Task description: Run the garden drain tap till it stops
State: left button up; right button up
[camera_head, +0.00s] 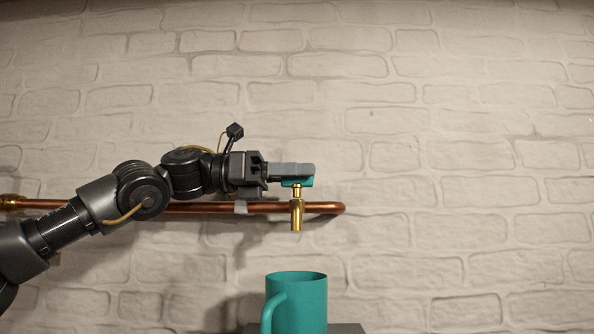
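A brass tap (297,208) with a teal handle (298,182) is fitted at the right end of a copper pipe (325,208) that runs along the wall. The spout points down, and no water shows coming from it. My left gripper (312,174) reaches in from the left at the height of the handle. Its grey fingers overlap the handle, and part of the handle shows beneath and beyond them. The side-on view hides whether the fingers are closed on it. My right gripper is not in view.
A teal mug (305,303) stands below the spout on a dark grey surface (347,328), its handle to the left. A white brick wall (450,150) fills the background. The space right of the tap is clear.

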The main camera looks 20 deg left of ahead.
pick_arm(q)
grip_shut()
